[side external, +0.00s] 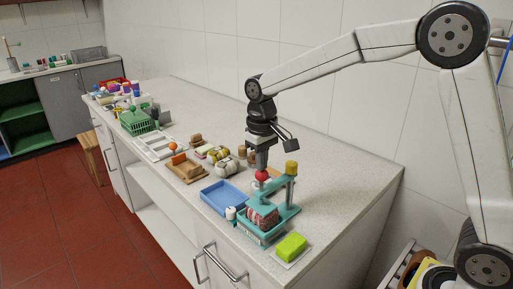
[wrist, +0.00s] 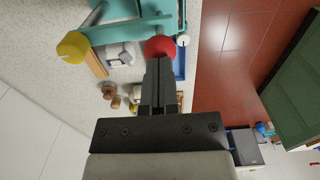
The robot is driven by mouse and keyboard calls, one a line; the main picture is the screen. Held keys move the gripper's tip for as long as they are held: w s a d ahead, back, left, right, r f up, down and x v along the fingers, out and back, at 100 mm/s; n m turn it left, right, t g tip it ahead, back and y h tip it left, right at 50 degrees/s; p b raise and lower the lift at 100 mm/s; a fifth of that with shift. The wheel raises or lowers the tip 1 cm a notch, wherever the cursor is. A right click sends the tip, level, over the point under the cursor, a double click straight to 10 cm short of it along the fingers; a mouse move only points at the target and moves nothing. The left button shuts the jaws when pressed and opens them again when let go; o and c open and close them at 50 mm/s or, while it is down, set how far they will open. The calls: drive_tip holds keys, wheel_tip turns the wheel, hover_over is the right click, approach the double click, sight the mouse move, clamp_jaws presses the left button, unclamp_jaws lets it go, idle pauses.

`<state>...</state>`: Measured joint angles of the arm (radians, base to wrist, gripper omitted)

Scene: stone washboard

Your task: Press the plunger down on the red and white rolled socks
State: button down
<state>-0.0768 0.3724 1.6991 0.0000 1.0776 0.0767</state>
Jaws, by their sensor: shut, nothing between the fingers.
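The red and white rolled socks (side external: 263,217) lie in the tray at the base of a teal press (side external: 290,210). The plunger's red knob (side external: 262,176) stands above the socks on the press arm, and it also shows in the wrist view (wrist: 160,46). My gripper (side external: 261,166) is shut and empty, pointing down right over the red knob. In the wrist view its fingertips (wrist: 160,62) meet the knob's edge; I cannot tell if they touch it. The socks are not visible in the wrist view.
A yellow knob (side external: 292,168) tops the press's post, to the right of my gripper. A blue tray (side external: 224,197) lies left of the press, and a green block (side external: 291,246) sits in front. Several other items crowd the counter behind. The counter's right part is clear.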

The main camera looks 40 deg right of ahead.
drive_tip(key=shift+r, duration=2.95)
drive_tip(key=s+d+f+t, duration=0.1)
drive_tip(key=s+f, duration=0.6)
drive_tip(key=s, duration=0.1)
drive_tip(key=s+d+f+t, duration=0.1)
drive_tip(key=s+d+f, duration=0.1)
drive_tip(key=s+f, duration=0.6)
drive_tip(key=shift+s+d+f+t, duration=0.2)
drive_tip(key=shift+s+d+t, duration=0.1)
drive_tip(key=shift+s, duration=0.35)
